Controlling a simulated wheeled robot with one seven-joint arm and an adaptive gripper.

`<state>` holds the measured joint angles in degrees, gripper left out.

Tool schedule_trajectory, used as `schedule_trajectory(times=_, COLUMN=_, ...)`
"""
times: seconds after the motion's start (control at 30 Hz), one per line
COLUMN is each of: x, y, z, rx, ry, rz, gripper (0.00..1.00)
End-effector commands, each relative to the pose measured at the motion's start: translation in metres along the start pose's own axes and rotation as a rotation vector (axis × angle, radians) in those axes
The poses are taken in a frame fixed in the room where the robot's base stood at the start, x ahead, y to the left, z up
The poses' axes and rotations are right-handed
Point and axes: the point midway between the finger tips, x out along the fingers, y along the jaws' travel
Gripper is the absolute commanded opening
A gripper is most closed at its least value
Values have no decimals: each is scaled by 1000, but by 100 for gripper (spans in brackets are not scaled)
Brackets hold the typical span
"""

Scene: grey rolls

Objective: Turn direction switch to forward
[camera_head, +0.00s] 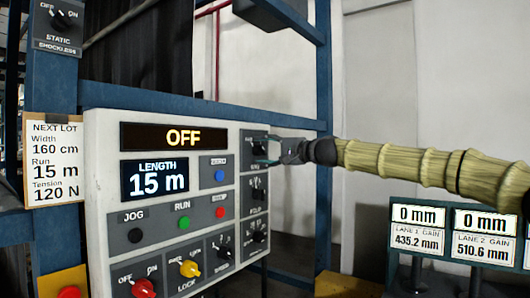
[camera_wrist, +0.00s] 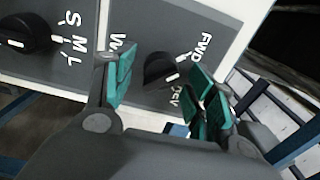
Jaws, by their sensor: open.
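The direction switch is a black knob (camera_wrist: 163,70) with FWD and REV labels on a grey plate, in the wrist view. It also shows small at the upper right of the panel, as a dark knob (camera_head: 259,146) in the head view. A white mark on the knob seems to point toward the REV side, but this is hard to read. My gripper (camera_wrist: 165,78) is open, with one teal finger pad on each side of the knob. In the head view my gripper (camera_head: 270,151) reaches the panel from the right. Contact with the knob cannot be told.
The control panel (camera_head: 106,180) carries an OFF display (camera_head: 182,137), a LENGTH display reading 15 m (camera_head: 155,180), buttons and coloured knobs. An S, M, L knob (camera_wrist: 30,35) sits beside the direction switch. Gauge displays (camera_head: 450,232) stand at lower right. A blue frame (camera_head: 325,100) surrounds the panel.

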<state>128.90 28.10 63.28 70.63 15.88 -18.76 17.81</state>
Motion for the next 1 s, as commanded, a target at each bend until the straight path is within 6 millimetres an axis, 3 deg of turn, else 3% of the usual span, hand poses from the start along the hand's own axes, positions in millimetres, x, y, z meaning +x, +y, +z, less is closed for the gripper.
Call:
schedule_trajectory(times=0.27, x=-22, y=-1, z=0, rx=-1, ry=1, rz=-2, gripper=55)
schedule_trajectory(times=0.8, x=-106, y=0, z=-1, rx=1, ry=2, rz=-1, gripper=55)
schedule_trajectory(times=1.0, x=-119, y=0, z=-1, rx=0, ry=1, rz=-1, gripper=55)
